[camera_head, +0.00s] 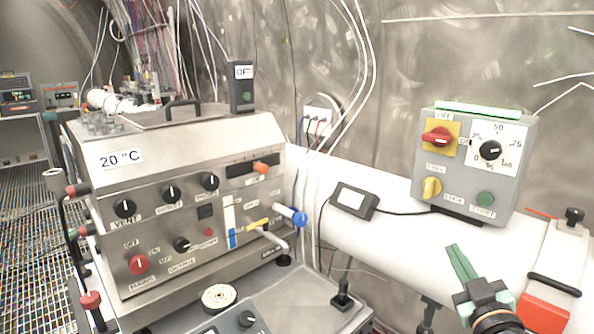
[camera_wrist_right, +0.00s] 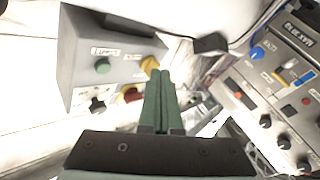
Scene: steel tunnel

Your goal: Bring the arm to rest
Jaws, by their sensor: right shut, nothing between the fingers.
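My right gripper (camera_head: 457,252) is at the lower right of the head view, its green fingers pointing up and to the left. In the right wrist view the two fingers (camera_wrist_right: 160,85) lie side by side, shut, with nothing between them. They are in front of the white pipe (camera_head: 390,243), below the grey control box (camera_head: 468,160), and appear apart from both. The box also shows in the right wrist view (camera_wrist_right: 85,50), beyond the fingers. My left gripper is not in view.
A steel machine (camera_head: 190,190) with knobs and a 20 °C label stands at the left. A small display (camera_head: 353,201) sits on the pipe. A clamp with an orange base (camera_head: 543,312) is right of my gripper. A grey panel (camera_head: 290,300) lies at the bottom.

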